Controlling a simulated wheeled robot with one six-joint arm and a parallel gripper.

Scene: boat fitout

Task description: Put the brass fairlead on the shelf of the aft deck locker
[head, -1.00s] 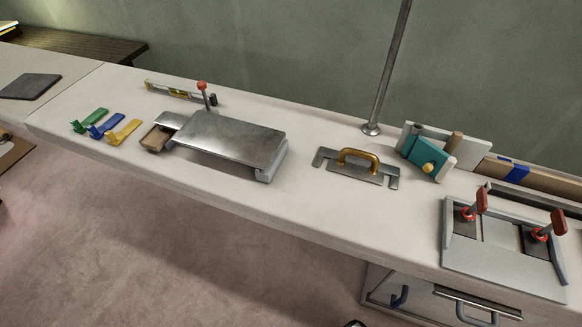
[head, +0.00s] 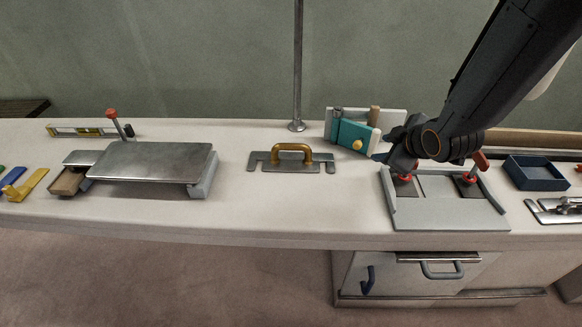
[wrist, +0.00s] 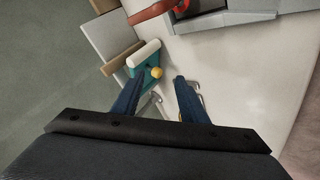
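I cannot pick out a brass fairlead with certainty. A brass-coloured arched handle (head: 291,148) stands on a flat metal plate (head: 262,163) in the middle of the bench. My gripper (head: 382,157) is above the bench, just right of a teal block with a yellow knob (head: 352,136). In the wrist view my gripper (wrist: 158,80) is open, with its two fingers apart and nothing held between them. The teal block (wrist: 152,82) shows beside the left finger. A grey cabinet front (head: 405,277) with handles is under the bench; whether it is the aft deck locker I cannot tell, and no shelf shows.
A grey fixture with red-handled clamps (head: 448,214) stands below my arm. A dark blue tray (head: 535,175) is to its right. A thin metal post (head: 298,70) rises at the back. A metal-topped stand (head: 155,163) is on the left. Bare bench lies in front of the brass handle.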

